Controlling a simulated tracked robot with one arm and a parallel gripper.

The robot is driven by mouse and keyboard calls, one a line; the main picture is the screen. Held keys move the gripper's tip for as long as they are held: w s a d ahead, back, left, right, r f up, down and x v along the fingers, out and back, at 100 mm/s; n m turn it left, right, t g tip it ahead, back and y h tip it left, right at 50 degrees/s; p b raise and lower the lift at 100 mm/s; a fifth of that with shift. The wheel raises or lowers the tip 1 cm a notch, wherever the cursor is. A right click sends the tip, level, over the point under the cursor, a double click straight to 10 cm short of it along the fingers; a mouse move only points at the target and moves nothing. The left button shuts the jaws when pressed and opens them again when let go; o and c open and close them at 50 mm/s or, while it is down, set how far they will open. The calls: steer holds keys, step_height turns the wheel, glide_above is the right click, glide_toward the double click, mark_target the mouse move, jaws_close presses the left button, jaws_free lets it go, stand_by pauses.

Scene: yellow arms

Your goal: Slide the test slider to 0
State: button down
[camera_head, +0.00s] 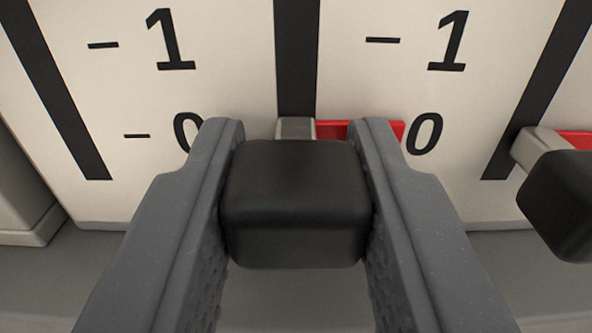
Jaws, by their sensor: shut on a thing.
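My gripper (297,185) is shut on the black knob of a slider (296,195), one grey finger on each side of it. The knob's light grey stem (296,128) runs back to a black vertical slot (297,55) in a cream panel. A red pointer (332,129) extends to the right of the stem, level with the 0 mark (424,134). My right finger hides part of the pointer's lower edge. A 1 mark (447,42) stands higher on the scale.
A second slider with a black knob (560,205) sits at the right edge, close to my right finger, with its own red pointer (577,140). Another black slot (60,90) is at the left. A grey surface (60,290) lies below the panel.

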steer(key=shift+w+f, duration=0.15)
steer(key=shift+f, duration=0.35)
steer(key=c, duration=1.1)
jaws_free()
steer(key=shift+r, duration=0.1)
steer(key=shift+s, duration=0.2)
steer(key=s+b, duration=0.1)
steer(key=s, duration=0.3)
steer(key=s+b, duration=0.2)
steer(key=s, duration=0.3)
steer(key=s+b, duration=0.1)
steer(key=s, duration=0.3)
steer(key=shift+s+d, duration=0.25)
steer(key=shift+s, duration=0.05)
steer(key=shift+a, duration=0.1)
